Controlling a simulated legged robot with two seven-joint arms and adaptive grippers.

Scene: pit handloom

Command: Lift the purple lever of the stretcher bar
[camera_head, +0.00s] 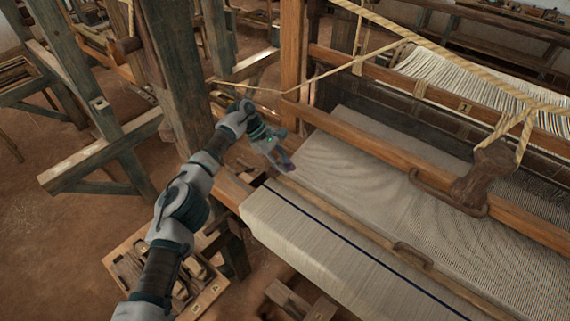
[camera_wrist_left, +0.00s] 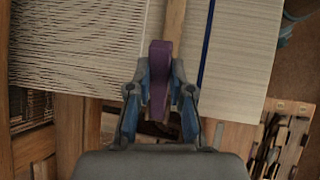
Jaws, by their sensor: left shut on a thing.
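The purple lever (camera_wrist_left: 160,62) stands upright in the middle of the left wrist view, with its lower part between my fingers. My left gripper (camera_wrist_left: 161,78) is shut on it, one finger on each side. In the head view my left gripper (camera_head: 279,157) reaches the left edge of the cloth, and only a small dark purple bit of the lever (camera_head: 289,167) shows at its tip. The wooden stretcher bar (camera_head: 345,214) runs across the cloth from there; part of it also shows behind the lever in the wrist view (camera_wrist_left: 175,18). My right gripper is not in view.
Pale woven cloth (camera_head: 340,170) covers the loom, and the front roll (camera_head: 300,235) carries a dark blue stripe. A wooden beam (camera_head: 400,160) and ropes cross beyond. A wooden tool box (camera_head: 205,297) lies below.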

